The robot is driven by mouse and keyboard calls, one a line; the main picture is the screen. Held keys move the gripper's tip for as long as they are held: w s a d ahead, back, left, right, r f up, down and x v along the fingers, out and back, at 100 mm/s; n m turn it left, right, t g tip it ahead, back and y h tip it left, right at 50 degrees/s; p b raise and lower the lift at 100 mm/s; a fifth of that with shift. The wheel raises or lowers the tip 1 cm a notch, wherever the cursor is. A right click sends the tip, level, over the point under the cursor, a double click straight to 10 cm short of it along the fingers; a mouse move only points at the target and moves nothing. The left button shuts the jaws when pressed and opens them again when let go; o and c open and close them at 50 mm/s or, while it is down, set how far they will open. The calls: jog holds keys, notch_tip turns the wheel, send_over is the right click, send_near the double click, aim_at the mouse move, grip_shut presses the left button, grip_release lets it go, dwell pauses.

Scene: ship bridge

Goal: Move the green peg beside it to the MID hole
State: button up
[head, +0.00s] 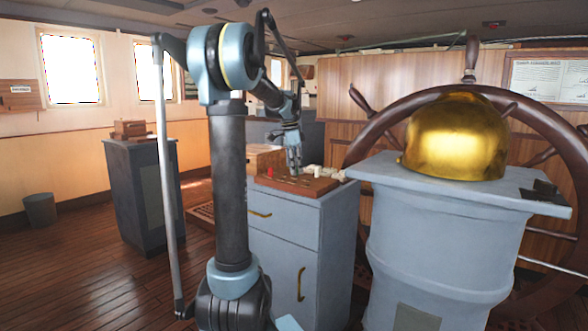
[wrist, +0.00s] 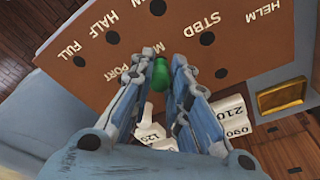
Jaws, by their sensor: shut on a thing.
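The green peg (wrist: 160,74) is between the fingers of my gripper (wrist: 168,72), which is shut on it in the wrist view. The peg's far end is partly covered by the fingers, and I cannot tell whether it sits in a hole. Behind it is the brown peg board (wrist: 125,70) with dark holes and white labels FULL, HALF, PORT, STBD and HELM. A label starting with M shows just above the fingers; the rest of it and its hole are hidden. In the head view my gripper (head: 293,163) points down over the board (head: 318,186); the peg is too small to tell there.
White numbered blocks (wrist: 232,108) lie beside the board, close to the fingers. A brass plate (wrist: 282,97) is at the right. The board is on a grey cabinet (head: 285,240). A pedestal with a golden dome (head: 456,140) and a ship's wheel stand to the right.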

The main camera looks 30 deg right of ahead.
jog(key=shift+f, duration=0.1)
jog(key=o, duration=0.8)
jog(key=shift+r, duration=3.5)
